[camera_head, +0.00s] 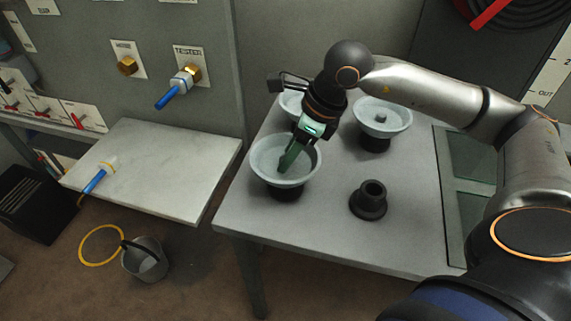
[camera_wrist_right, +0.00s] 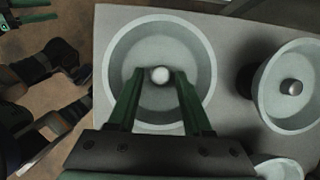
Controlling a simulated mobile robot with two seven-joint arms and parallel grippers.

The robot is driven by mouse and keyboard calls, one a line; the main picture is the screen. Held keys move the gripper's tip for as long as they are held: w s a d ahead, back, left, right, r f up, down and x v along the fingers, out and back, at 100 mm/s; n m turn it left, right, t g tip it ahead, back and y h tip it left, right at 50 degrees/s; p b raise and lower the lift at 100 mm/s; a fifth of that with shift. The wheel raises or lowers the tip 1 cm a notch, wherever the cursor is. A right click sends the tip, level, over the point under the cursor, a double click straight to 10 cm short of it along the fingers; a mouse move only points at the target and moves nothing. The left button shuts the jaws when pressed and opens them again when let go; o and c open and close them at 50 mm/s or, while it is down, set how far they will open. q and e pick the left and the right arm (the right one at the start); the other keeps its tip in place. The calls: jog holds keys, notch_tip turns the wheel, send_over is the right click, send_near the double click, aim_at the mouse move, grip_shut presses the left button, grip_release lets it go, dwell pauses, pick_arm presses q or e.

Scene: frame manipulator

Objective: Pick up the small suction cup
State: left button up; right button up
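Three pale, bowl-shaped suction cups stand on the grey table in the head view: one at the near left (camera_head: 262,168), one at the back right (camera_head: 394,112), and one at the back left (camera_head: 291,103), partly hidden by my arm. I cannot tell by size which is the small one. My right gripper (camera_head: 288,163) reaches down into the near-left cup. In the right wrist view its fingers (camera_wrist_right: 158,82) are open, either side of the round knob (camera_wrist_right: 160,75) at the cup's centre, with gaps showing. My left gripper (camera_wrist_right: 35,11) shows small at that view's top left, fingers apart.
An empty black stand (camera_head: 370,198) is on the grey table (camera_head: 310,235), right of the near-left cup. A second, lower bench (camera_head: 160,170) holds a blue-handled part (camera_head: 96,180). A bucket (camera_head: 146,262) stands on the floor. A panel with fittings is behind.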

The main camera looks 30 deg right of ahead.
grip_shut()
jog(key=shift+r, duration=0.1)
dwell(0.6)
